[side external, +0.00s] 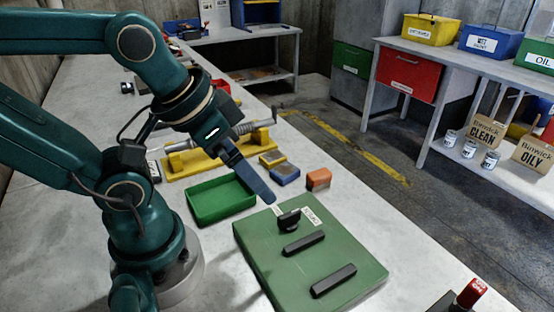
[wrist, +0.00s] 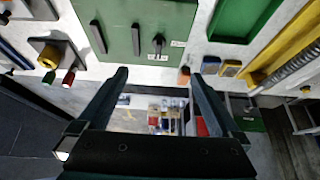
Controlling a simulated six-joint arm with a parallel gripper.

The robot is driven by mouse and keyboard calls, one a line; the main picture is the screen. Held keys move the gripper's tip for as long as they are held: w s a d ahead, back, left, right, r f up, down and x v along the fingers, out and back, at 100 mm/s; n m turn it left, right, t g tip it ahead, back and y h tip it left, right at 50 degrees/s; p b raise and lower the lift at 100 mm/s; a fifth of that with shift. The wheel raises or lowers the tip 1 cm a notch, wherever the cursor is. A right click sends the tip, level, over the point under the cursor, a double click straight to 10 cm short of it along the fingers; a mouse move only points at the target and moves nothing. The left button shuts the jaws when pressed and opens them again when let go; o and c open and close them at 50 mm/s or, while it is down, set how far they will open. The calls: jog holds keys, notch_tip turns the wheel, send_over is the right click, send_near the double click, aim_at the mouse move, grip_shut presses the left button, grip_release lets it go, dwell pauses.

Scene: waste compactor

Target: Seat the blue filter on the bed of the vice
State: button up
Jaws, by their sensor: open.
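The blue filter (side external: 285,174) is a small block with a greyish top, lying on the bench between a yellow block and an orange block. It also shows in the wrist view (wrist: 210,65), just right of the right fingertip. The yellow vice (side external: 182,166) with its metal screw stands behind the green tray; my arm hides part of its bed. In the wrist view the vice (wrist: 292,45) is at the right edge. My gripper (side external: 262,190) tilts down over the bench beside the tray. In the wrist view its fingers (wrist: 159,75) are wide apart with nothing held between them.
The yellow block (side external: 272,158) and orange block (side external: 318,179) flank the filter closely. An open green tray (side external: 222,217) sits in front of the vice. A green panel (side external: 265,262) with black bars and a knob lies at the front. A red-topped item (side external: 472,292) stands front right.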

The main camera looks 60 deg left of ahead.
jog(key=w+a+r+n, duration=0.1)
jog(key=w+r+n, duration=0.35)
jog(key=n, duration=0.35)
jog(key=n+g, duration=0.6)
jog(key=n, duration=0.6)
send_over(285, 169)
notch_tip(285, 169, down, 15)
jog(key=shift+d+f, duration=0.1)
jog(key=shift+f, duration=2.25)
